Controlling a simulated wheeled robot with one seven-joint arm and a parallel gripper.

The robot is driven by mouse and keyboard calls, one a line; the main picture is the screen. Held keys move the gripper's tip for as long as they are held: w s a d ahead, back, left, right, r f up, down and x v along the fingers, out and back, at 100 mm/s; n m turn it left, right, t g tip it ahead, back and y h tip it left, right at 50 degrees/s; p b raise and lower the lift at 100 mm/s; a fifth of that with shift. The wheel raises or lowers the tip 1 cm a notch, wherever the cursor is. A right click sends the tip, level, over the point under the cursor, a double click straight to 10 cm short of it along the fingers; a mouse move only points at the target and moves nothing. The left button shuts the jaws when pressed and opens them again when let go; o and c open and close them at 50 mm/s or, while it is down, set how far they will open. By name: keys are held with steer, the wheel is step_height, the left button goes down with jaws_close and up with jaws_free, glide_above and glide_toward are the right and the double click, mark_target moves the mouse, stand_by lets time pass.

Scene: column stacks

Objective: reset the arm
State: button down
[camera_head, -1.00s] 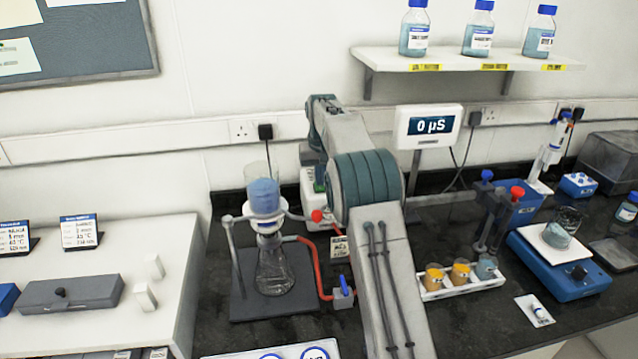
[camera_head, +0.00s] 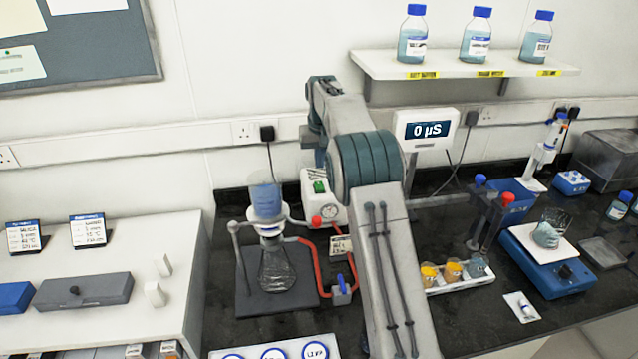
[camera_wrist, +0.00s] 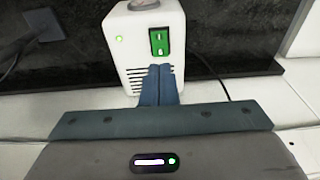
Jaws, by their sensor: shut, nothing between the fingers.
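My gripper (camera_wrist: 160,72) shows in the wrist view with its two blue-grey fingers together and nothing between them. The fingertips appear in front of a white pump box (camera_wrist: 145,40) with a green switch (camera_wrist: 159,41); I cannot tell whether they touch it. In the head view the pump box (camera_head: 312,186) stands behind the glass column stack (camera_head: 266,203). My arm crosses the middle of the head view, and my gripper is hidden there behind it.
A flask (camera_head: 276,268) stands under the column, with red tubing (camera_head: 313,262) beside it. A vial rack (camera_head: 460,284) and a blue balance (camera_head: 548,262) are at the right. A shelf (camera_head: 470,64) with bottles hangs above. Dark bench shows between them.

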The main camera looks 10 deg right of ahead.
steer(key=s+r+t+b, duration=0.1)
steer(key=s+r, duration=0.4)
steer(key=s, duration=0.5)
steer(key=s+r+b, duration=0.1)
steer(key=s+r, duration=0.3)
steer(key=s, duration=0.6)
steer(key=s+f, duration=0.4)
steer(key=s, duration=0.8)
steer(key=s+f+t, duration=0.1)
steer(key=s+f, duration=0.3)
steer(key=s, duration=0.9)
steer(key=shift+b, duration=0.45)
steer(key=shift+a, duration=0.15)
